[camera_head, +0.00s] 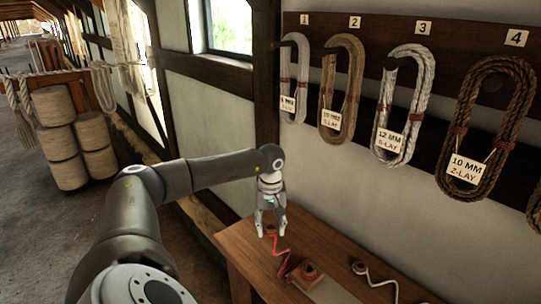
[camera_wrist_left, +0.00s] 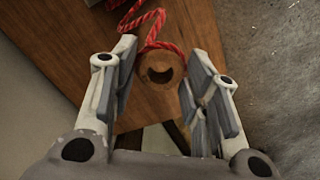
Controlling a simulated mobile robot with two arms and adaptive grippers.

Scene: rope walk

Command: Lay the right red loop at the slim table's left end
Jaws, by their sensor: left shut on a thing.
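My left gripper (camera_head: 271,224) points down over the left end of the slim wooden table (camera_head: 243,240). In the left wrist view my left gripper (camera_wrist_left: 165,100) has its fingers on both sides of a round wooden piece (camera_wrist_left: 162,82) with a dark hollow, and is shut on it. Red rope (camera_wrist_left: 150,22) curves against this piece's far side. In the head view the red rope (camera_head: 283,262) zigzags from below the gripper to a second wooden piece (camera_head: 310,268) on the table. Whether the held piece touches the table is unclear. My right gripper is not in view.
A white rope (camera_head: 380,281) with a dark round end lies farther right on the table. Several labelled rope coils (camera_head: 341,88) hang on the wall board above. Large rope spools (camera_head: 60,140) stand on the floor at the left.

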